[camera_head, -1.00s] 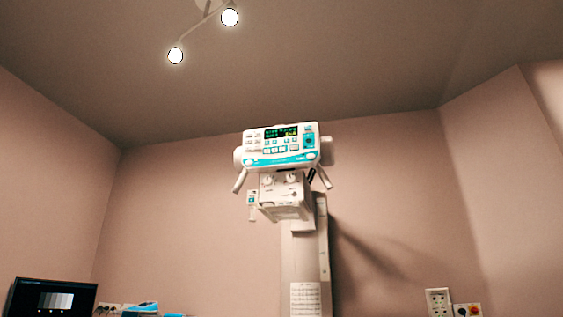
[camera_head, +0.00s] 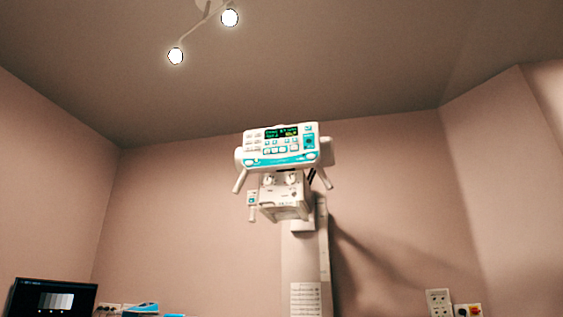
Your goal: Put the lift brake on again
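A white X-ray tube head stands high on a column, with a white and turquoise control panel (camera_head: 281,146) facing me. The panel has a dark display with green and yellow text and several buttons. Two handles (camera_head: 241,180) angle down from its sides. Below it hangs a white collimator box (camera_head: 284,197) with two knobs. A small box with a turquoise mark (camera_head: 252,200) sits at the collimator's left. I cannot tell which control is the lift brake. Neither of my grippers is in view.
The pale column (camera_head: 303,270) runs down behind the head. A monitor (camera_head: 53,298) is at the lower left, with blue-topped items (camera_head: 142,308) beside it. The wall around the head is clear.

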